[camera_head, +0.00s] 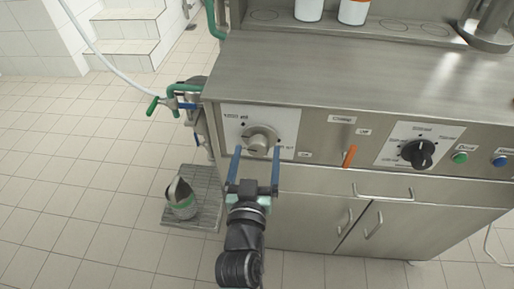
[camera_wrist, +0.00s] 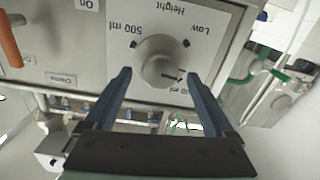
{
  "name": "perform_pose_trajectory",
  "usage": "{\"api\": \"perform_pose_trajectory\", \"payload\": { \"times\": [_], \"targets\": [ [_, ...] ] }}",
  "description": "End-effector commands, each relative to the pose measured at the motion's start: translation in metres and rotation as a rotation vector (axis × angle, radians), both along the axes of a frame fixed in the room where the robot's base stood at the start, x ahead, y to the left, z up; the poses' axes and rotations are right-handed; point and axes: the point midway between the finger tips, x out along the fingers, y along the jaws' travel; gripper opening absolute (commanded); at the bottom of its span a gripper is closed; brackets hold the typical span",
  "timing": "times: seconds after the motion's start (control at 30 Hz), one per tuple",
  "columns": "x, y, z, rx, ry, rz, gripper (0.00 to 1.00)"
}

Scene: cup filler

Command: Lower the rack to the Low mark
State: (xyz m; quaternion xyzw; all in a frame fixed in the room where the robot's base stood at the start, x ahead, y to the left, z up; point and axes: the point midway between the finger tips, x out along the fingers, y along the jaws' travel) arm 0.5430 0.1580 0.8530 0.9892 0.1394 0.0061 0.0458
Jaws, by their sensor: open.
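The round silver height knob (camera_head: 258,140) sits on a pale dial plate (camera_head: 231,121) at the left of the steel front panel. In the wrist view the knob (camera_wrist: 161,62) and its plate appear upside down, with "Height", "Low" and "500 ml" printed around it. A dark line on the knob points away from the Low mark (camera_wrist: 200,28), toward a partly hidden label near my finger. My gripper (camera_head: 257,152) is open, one blue finger on each side of the knob. In the wrist view, the fingers (camera_wrist: 158,76) show small gaps to it. I cannot make out the rack.
An orange lever (camera_head: 349,156) and a black dial (camera_head: 417,153) are to the right, with green (camera_head: 459,157) and blue (camera_head: 500,160) buttons beyond. Drawer and cupboard handles stick out below. Hoses and a green-handled valve (camera_head: 168,101) are at left. A metal can (camera_head: 181,200) stands on a floor grate (camera_head: 207,211).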

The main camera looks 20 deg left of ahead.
Motion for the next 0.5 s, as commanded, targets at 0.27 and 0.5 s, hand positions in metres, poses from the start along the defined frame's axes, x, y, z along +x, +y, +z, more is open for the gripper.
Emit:
{"api": "perform_pose_trajectory", "payload": {
  "times": [0.27,0.5],
  "targets": [
    [0.0136,0.0041,0.0006,0.0,-0.001,0.0,0.89],
    [0.0136,0.004,0.0003,0.0,-0.001,0.0,0.85]
  ]
}}
